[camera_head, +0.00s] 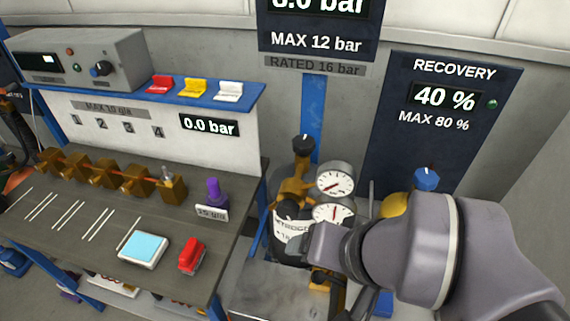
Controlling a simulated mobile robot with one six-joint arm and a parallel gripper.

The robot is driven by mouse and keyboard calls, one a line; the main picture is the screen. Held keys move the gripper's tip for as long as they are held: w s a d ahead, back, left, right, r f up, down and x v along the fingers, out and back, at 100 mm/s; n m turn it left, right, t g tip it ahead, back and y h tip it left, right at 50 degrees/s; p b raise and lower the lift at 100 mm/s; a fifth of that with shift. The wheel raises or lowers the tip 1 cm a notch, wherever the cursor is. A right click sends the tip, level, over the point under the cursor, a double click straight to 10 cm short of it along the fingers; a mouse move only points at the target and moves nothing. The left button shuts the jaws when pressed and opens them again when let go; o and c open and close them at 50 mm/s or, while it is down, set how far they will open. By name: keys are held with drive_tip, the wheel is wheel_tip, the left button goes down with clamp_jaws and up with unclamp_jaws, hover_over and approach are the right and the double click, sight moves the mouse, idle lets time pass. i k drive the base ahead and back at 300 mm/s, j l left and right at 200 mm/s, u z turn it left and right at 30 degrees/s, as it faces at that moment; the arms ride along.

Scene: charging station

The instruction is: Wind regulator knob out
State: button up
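A brass regulator (296,190) with two round white gauges (335,180) sits on a cylinder labelled in dark letters (291,232), right of the bench. A black knob (303,145) tops the brass valve. A second black knob (288,210) is on the front of the brass body, just up and left of my gripper; I cannot tell which knob is the regulator's. My gripper (318,243) is in front of the cylinder, below the lower gauge. Its fingertips are not clear, so I cannot tell its opening or any contact. My arm hides the cylinder's lower right.
The bench (75,215) at left holds brass fittings, a purple-topped part (213,192), a blue-topped scale (144,249) and a red block (192,256). A blue knob (427,179) over a yellow cylinder is behind my arm. Displays read 0.0 bar and 40 %.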

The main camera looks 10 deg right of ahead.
sight(287, 209)
drive_tip(key=k+l+u, duration=0.15)
drive_tip(key=u, duration=0.35)
drive_tip(key=k+u, duration=0.35)
drive_tip(key=u, duration=0.15)
